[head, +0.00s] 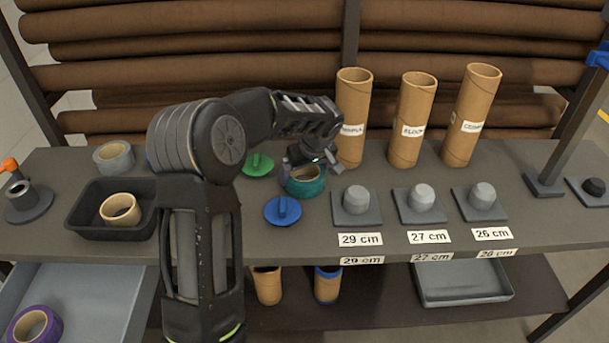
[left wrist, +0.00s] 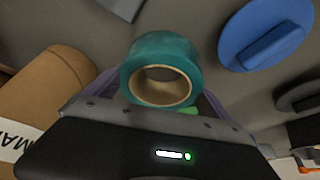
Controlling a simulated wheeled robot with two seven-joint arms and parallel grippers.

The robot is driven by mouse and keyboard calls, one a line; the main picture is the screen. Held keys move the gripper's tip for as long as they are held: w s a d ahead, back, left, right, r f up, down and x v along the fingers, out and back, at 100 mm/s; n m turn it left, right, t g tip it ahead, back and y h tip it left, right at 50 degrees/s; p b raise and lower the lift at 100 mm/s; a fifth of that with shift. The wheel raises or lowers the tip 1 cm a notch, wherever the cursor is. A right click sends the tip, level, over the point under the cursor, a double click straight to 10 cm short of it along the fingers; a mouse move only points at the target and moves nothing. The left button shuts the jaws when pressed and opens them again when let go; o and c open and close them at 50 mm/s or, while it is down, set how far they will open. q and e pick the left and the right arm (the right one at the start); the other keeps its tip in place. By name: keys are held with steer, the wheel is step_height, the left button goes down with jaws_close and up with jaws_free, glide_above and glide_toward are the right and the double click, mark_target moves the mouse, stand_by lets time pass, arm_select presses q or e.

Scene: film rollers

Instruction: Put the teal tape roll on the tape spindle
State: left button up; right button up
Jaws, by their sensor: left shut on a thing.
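The teal tape roll (head: 303,183) is at the middle of the table, beside the blue disc. My left gripper (head: 301,168) reaches it from above and is shut on it. In the left wrist view the teal tape roll (left wrist: 151,52) sits between the fingers, its cardboard core facing the camera. I cannot tell whether it touches the table. A short grey post on a round base (head: 28,202), with an orange-tipped part behind it, stands at the far left and looks like the tape spindle. It holds no roll. My right gripper is not in view.
A black tray (head: 88,226) holds a tan roll (head: 120,209); a grey roll (head: 114,158) lies behind it. A blue disc (head: 283,211) and green disc (head: 257,164) lie nearby. Three cardboard tubes (head: 405,120) stand behind three grey pegs (head: 422,200).

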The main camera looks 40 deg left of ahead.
arm_select(q)
step_height(320, 180, up, 10)
stand_by(0.5)
stand_by(0.7)
